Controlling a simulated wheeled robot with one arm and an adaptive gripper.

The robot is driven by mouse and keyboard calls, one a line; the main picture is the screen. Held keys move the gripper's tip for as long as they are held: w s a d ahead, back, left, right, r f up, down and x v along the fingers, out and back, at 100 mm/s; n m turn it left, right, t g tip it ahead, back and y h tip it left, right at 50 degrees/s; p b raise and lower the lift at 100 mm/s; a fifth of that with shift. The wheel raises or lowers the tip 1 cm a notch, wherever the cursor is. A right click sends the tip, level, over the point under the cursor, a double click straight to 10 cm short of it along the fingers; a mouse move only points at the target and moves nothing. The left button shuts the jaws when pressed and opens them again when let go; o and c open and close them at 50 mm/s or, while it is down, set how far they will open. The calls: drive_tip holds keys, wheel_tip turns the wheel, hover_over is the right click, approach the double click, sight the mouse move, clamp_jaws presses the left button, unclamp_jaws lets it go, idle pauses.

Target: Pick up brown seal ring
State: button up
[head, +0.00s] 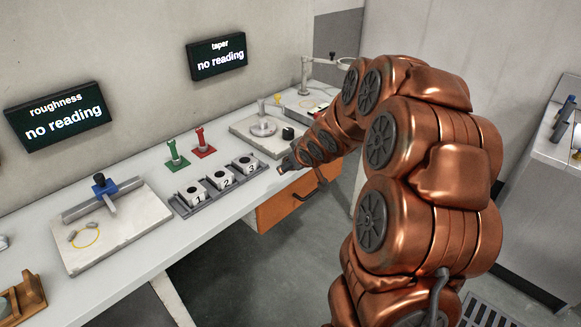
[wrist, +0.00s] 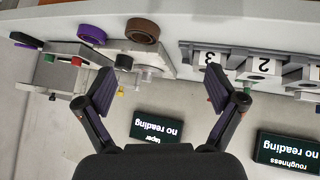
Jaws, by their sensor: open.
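The brown seal ring (wrist: 142,30) shows in the wrist view, up and left of centre, beyond my fingertips. It looks like a short thick ring with a dark hole, near the bench's edge. I cannot make it out in the head view, where my arm covers part of the bench. My gripper (wrist: 158,80) is open and empty, its two dark fingers wide apart and clear of the ring. In the head view my gripper (head: 288,161) is small, over the bench's front edge, right of the numbered blocks.
A purple ring (wrist: 91,34) and a dark ring (wrist: 25,40) lie left of the brown one. A rack of numbered blocks (head: 220,182) stands left of my gripper. A grey plate with a round platen (head: 263,128) lies behind it. An orange drawer (head: 285,205) sits below.

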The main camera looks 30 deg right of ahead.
drive_tip(key=w+d+f+t+y+b, duration=0.1)
drive_tip(key=w+d+f+t, duration=0.2)
drive_tip(key=w+d+f, duration=0.15)
drive_tip(key=n+t+y+b, duration=0.2)
drive_tip(key=t+y, duration=0.2)
drive_tip(key=y, duration=0.1)
approach(287, 159)
drive_tip(key=shift+p+x, duration=0.45)
drive_tip(key=shift+x, duration=3.6)
drive_tip(key=c, duration=1.3)
